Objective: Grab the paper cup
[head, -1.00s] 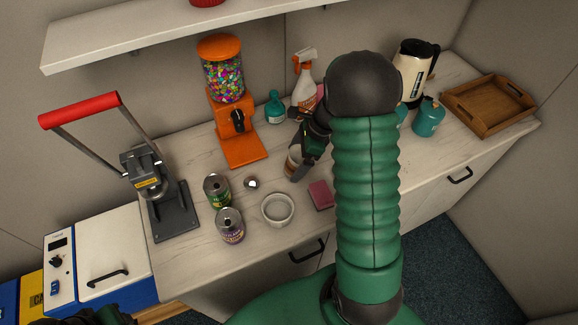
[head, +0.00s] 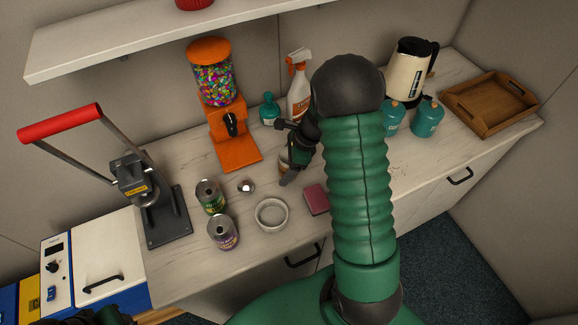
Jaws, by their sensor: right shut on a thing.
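The paper cup (head: 283,162) is on or just above the white counter, right of the orange candy dispenser. Only a small pale and brown part of it shows. My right gripper (head: 288,173) is shut on the cup, and its dark fingers and my green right arm hide most of it. I cannot tell whether the cup touches the counter. A dark part of my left gripper (head: 98,317) shows at the bottom left edge, too cut off to read its jaws.
Near the cup are a white bowl (head: 271,214), a pink sponge (head: 316,199), two cans (head: 210,196) and a small metal item (head: 246,187). The candy dispenser (head: 233,145), spray bottle (head: 298,95) and teal bottle (head: 269,109) stand behind. A wooden tray (head: 488,128) lies at right.

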